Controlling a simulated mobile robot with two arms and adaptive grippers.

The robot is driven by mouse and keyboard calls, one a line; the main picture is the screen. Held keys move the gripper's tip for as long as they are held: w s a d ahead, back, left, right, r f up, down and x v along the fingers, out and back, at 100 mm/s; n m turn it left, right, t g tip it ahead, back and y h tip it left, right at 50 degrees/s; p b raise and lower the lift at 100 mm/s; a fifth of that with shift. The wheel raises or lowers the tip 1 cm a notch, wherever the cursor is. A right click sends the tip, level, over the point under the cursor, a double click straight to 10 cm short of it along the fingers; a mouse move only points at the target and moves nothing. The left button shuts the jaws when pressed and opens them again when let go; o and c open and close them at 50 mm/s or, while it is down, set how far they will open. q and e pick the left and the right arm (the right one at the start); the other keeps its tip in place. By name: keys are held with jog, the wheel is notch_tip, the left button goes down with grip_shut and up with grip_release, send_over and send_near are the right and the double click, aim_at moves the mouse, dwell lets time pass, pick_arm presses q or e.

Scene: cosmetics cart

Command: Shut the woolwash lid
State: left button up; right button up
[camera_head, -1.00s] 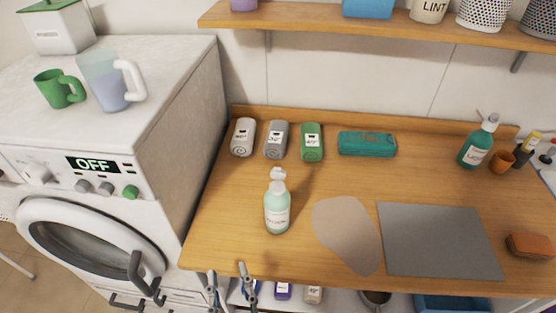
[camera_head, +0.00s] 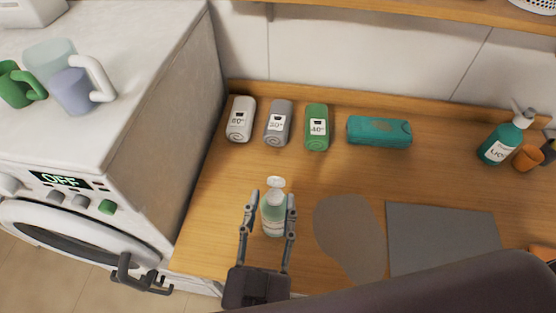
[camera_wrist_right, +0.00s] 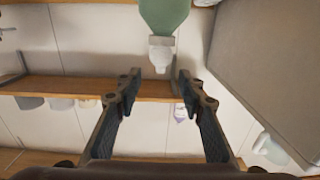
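The woolwash bottle appears to be the pale green bottle with a white label (camera_head: 274,213), standing upright on the wooden counter. Its white flip lid (camera_head: 276,182) stands raised above the cap. My right gripper (camera_head: 271,200) is open, with its fingers showing to either side of the bottle and nothing held. In the right wrist view the green bottle (camera_wrist_right: 164,14) enters from the top, its white cap (camera_wrist_right: 160,52) just beyond the gap between the open fingertips (camera_wrist_right: 156,82). I cannot tell whether a finger touches the bottle.
Rolled towels in white (camera_head: 241,119), grey (camera_head: 278,124) and green (camera_head: 317,128) lie behind the bottle, beside a teal bundle (camera_head: 379,131). A beige mat (camera_head: 347,235) and grey mat (camera_head: 440,235) lie right. A teal pump bottle (camera_head: 500,145) stands far right. The washing machine (camera_head: 150,120) is left.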

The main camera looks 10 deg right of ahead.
aim_at(276, 179)
jog(key=shift+w+d, duration=0.15)
jog(key=shift+w, duration=0.3)
jog(key=b+x, duration=0.2)
jog(key=x, duration=0.3)
jog(key=shift+w+d, duration=0.1)
jog(key=shift+w, duration=0.15)
jog(key=shift+r, duration=0.1)
jog(key=shift+s, duration=0.15)
jog(key=shift+c, duration=0.5)
